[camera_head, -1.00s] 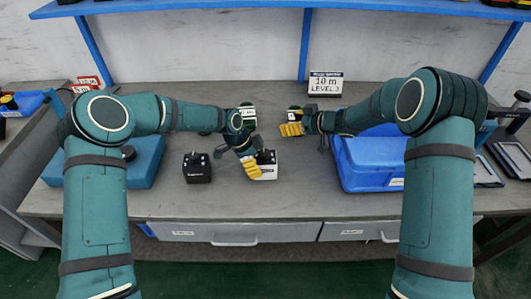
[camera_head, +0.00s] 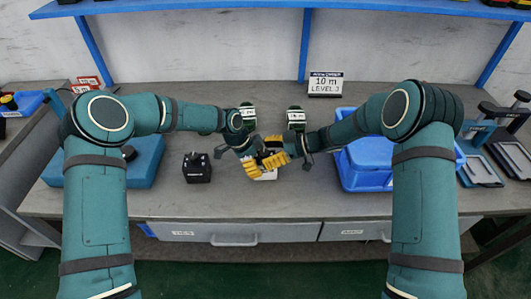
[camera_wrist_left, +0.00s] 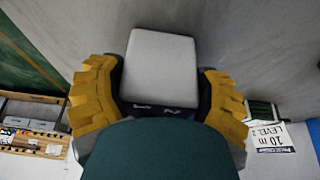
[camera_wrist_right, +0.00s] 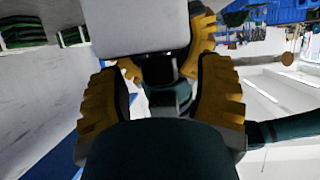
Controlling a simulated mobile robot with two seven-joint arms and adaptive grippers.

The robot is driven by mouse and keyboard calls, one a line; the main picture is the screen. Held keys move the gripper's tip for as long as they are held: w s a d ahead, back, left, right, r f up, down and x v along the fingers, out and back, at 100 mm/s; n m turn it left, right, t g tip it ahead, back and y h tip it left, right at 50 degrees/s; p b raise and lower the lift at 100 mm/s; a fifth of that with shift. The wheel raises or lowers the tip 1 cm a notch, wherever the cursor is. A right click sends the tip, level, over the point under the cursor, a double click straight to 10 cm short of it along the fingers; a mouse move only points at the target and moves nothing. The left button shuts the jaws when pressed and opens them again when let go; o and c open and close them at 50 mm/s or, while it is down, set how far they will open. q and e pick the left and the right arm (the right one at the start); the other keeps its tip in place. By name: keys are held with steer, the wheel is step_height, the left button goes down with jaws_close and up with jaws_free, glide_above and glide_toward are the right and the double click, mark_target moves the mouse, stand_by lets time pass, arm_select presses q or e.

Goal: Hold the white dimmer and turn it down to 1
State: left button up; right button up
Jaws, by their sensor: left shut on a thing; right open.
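In the right wrist view (camera_wrist_right: 162,85) a pale box face, likely the dimmer, shows at the top between the open fingers. The dimmer's knob and its setting are hidden.
A black dimmer (camera_head: 197,167) stands left of the grippers. A blue bin (camera_head: 350,180) is at the right, a blue case (camera_head: 145,165) at the left. The bench front is clear.

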steer(key=shift+a+f, duration=0.1)
steer(key=shift+a, duration=0.25)
jaws_close()
steer(key=shift+w+n+g, duration=0.1)
steer(key=shift+n+g, duration=1.2)
steer(key=shift+g, duration=0.2)
steer(key=shift+a+n+g+h, duration=0.1)
steer(key=shift+n+g+h, duration=0.4)
steer(key=shift+n+g, duration=1.3)
steer(key=shift+g, duration=0.3)
